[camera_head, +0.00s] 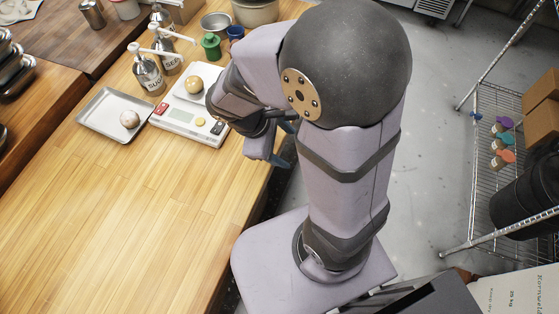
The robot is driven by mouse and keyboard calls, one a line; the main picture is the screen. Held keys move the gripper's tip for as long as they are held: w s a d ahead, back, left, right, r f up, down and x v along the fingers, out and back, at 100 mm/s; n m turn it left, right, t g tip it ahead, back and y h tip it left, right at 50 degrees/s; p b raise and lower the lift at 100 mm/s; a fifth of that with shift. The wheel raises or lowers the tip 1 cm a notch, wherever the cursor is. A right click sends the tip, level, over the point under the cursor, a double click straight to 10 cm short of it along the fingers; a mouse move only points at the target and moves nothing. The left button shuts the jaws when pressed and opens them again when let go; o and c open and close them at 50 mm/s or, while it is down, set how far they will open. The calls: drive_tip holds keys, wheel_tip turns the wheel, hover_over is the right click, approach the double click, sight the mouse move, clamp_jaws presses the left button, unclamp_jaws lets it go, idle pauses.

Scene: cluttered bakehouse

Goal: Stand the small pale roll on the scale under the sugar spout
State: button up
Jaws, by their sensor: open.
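The white scale (182,117) stands on the wooden counter, with a round tan roll (194,85) on its plate. A whitish, mottled roll (130,119) lies on a metal tray (98,125) left of the scale. I cannot tell for sure which one is the small pale roll. My gripper (282,146) is open and looks empty, right of the scale near the counter's right edge, partly hidden by my arm.
A small yellow disc (201,122) shows on the scale's front. A green container (211,46), a blue cup (236,33) and a metal bowl (215,23) stand behind the scale. The front counter (130,210) is clear. A wire shelf (485,180) stands far right.

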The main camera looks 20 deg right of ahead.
drive_tip(key=s+a+m+y, duration=0.1)
drive_tip(key=m, duration=0.2)
drive_tip(key=s+a+m+y, duration=0.1)
drive_tip(key=s+m+y, duration=0.1)
drive_tip(key=m, duration=0.2)
drive_tip(key=s+a+m+y, duration=0.1)
drive_tip(key=m+y, duration=0.1)
drive_tip(key=m, duration=0.1)
drive_tip(key=shift+s+r+m, duration=0.1)
drive_tip(key=shift+s+m, duration=0.1)
drive_tip(key=shift+m, duration=0.2)
